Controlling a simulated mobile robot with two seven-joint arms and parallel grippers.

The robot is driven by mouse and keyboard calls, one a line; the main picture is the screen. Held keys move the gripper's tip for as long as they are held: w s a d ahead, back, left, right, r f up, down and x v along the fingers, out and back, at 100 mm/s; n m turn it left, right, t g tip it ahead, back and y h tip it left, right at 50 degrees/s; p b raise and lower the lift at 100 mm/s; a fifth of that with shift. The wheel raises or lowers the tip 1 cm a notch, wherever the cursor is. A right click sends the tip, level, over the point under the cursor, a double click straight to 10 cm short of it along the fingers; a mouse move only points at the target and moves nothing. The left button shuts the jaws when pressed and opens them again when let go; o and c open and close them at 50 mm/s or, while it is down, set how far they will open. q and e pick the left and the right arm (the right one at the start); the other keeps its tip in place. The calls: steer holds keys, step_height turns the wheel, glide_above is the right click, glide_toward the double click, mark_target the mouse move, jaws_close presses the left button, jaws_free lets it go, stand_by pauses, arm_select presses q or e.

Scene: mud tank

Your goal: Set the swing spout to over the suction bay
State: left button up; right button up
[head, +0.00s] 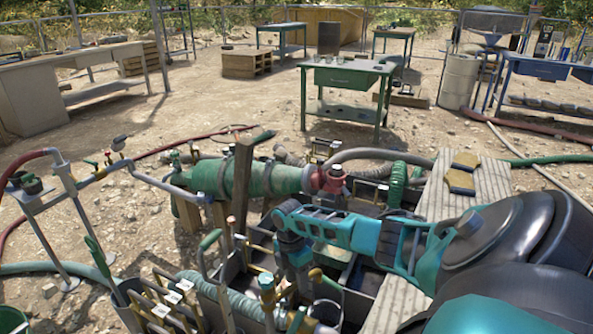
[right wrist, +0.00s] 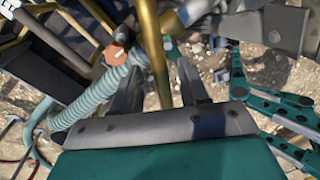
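The mud tank (head: 233,277) stands below centre in the head view, with dark walls and several compartments. I cannot tell which compartment is the suction bay. Brass pipework (head: 268,292) rises at its near side. A brass pipe (right wrist: 154,50), perhaps the swing spout, runs down the right wrist view. My right gripper (head: 296,262) reaches down over the tank, its fingertips partly hidden among the fittings. In the right wrist view my right gripper (right wrist: 160,88) has its two dark fingers apart, with the brass pipe between them; contact is unclear. My left gripper is not seen.
A ribbed hose (head: 225,293) lies along the near side; it also shows in the right wrist view (right wrist: 95,98). A green cylinder (head: 250,178) lies behind the tank. A wooden plank (head: 452,198) with yellow pads is at right. A green table (head: 346,80) stands beyond on open gravel.

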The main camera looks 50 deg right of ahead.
steer(key=shift+r, duration=0.15)
arm_select(q)
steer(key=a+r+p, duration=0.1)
steer(key=p, duration=0.2)
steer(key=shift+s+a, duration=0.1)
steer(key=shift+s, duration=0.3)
arm_select(e)
step_height(320, 180, up, 12)
steer(key=w, duration=0.2)
steer(key=shift+d+r, duration=0.2)
steer(key=shift+r, duration=0.05)
